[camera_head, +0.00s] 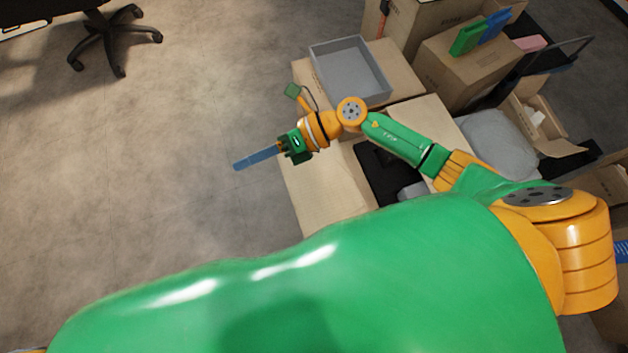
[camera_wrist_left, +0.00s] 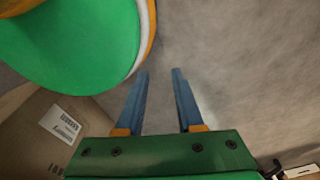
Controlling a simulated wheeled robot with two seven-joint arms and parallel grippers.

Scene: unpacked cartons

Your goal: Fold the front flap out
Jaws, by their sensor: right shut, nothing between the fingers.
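An open brown carton with a dark inside (camera_head: 370,165) stands at centre in the head view. A wide flap (camera_head: 325,195) lies spread out on its left side, and another flap (camera_head: 432,115) shows on its right. My arm and green body cover its lower part, and I cannot tell which flap is the front one. My right gripper (camera_head: 257,158) is shut and empty, its blue fingers pointing left beyond the wide flap's edge. My left gripper (camera_wrist_left: 160,72) is open and empty over the floor in the left wrist view; the head view does not show it.
A grey tray (camera_head: 350,72) sits on cardboard behind the carton. Another carton (camera_head: 460,68) at upper right carries green and blue items. A labelled carton (camera_wrist_left: 35,130) shows at left in the wrist view. The floor on the left is clear up to an office chair (camera_head: 110,38).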

